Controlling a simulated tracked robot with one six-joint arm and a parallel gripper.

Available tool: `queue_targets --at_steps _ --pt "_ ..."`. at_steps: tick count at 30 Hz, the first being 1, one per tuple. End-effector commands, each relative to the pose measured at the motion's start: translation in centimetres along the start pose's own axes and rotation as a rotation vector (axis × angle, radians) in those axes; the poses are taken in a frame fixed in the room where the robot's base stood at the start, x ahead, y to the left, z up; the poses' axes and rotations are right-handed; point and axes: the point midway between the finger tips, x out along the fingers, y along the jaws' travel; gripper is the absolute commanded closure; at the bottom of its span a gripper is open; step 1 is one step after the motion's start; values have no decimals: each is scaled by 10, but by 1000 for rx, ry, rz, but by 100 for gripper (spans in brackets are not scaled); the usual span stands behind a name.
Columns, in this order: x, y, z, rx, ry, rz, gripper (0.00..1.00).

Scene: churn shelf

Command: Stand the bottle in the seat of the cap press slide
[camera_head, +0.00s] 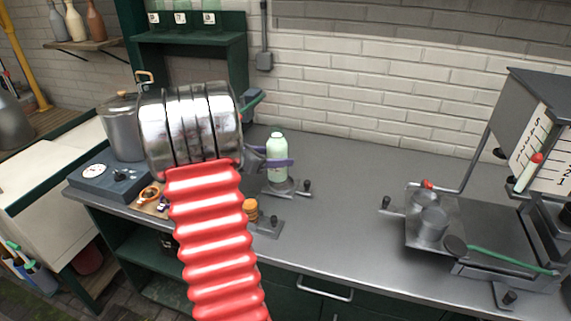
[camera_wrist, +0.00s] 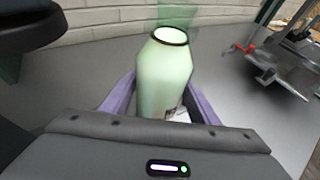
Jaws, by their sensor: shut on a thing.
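The pale green bottle (camera_head: 277,147) is upright over the middle of the counter. It also shows in the wrist view (camera_wrist: 165,78), with a dark-rimmed open mouth. My gripper (camera_head: 274,163) is shut on its body, one purple finger on each side in the wrist view (camera_wrist: 163,102). A small metal plate with a black knob (camera_head: 290,190) lies right under the bottle. I cannot tell whether the bottle's base touches it, nor whether this plate is the cap press slide. The seat itself is hidden.
A second metal fixture (camera_head: 268,226) with an orange piece (camera_head: 251,209) is nearer the counter's front edge. A steel pot (camera_head: 123,128) and a dial box (camera_head: 104,178) stand left. A filling machine (camera_head: 430,222) stands right. The counter between (camera_head: 345,190) is clear.

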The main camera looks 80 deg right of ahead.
Motion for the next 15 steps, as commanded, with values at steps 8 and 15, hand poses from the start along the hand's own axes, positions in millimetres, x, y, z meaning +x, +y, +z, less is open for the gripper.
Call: queue_targets --at_steps 8,15 --pt "2 -1 3 3 -3 -4 95" --pt "19 0 -4 0 -2 -9 95"
